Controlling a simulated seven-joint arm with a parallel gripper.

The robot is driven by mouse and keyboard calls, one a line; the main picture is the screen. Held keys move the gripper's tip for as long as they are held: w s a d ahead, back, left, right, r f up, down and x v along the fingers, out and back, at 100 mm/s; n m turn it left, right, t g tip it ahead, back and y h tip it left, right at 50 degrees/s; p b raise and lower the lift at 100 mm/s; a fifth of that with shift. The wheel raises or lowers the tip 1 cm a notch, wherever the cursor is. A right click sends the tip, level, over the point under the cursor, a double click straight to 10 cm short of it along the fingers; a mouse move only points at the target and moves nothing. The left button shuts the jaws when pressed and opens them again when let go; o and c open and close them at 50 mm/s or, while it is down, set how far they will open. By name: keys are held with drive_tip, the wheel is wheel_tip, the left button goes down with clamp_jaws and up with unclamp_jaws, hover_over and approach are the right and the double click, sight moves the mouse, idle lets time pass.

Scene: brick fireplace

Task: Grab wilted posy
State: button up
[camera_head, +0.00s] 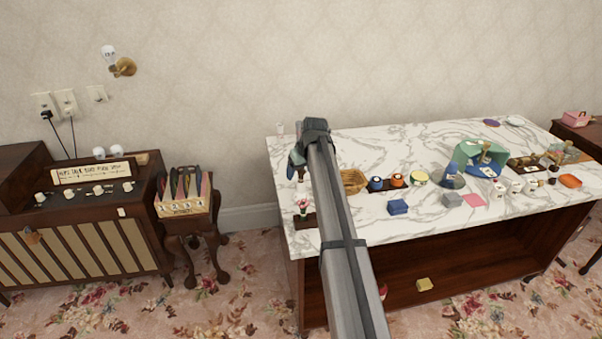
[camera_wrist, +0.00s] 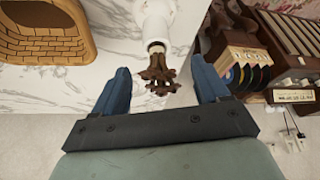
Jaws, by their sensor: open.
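The wilted posy (camera_wrist: 158,74) is a cluster of shrivelled brown blooms in the wrist view. It sticks out of the mouth of a white vase (camera_wrist: 157,22), which is cut off by the top edge. My gripper (camera_wrist: 161,63) is open, with one blue finger on each side of the posy and a visible gap on both sides. In the head view my gripper (camera_head: 296,158) is over the left end of the marble-topped table (camera_head: 400,146). There my arm and gripper hide most of the area around the vase, and I cannot make out the posy clearly.
A brick-patterned arched piece (camera_wrist: 43,38) stands beside the vase in the wrist view. A small red flower (camera_head: 303,206) stands near the table's left front edge. Several small items crowd the table to the right. A record box (camera_head: 183,207) is off to the left.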

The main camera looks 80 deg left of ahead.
drive_tip(key=shift+x, duration=0.95)
drive_tip(key=shift+c, duration=0.3)
drive_tip(key=c, duration=1)
drive_tip(key=shift+r, duration=0.15)
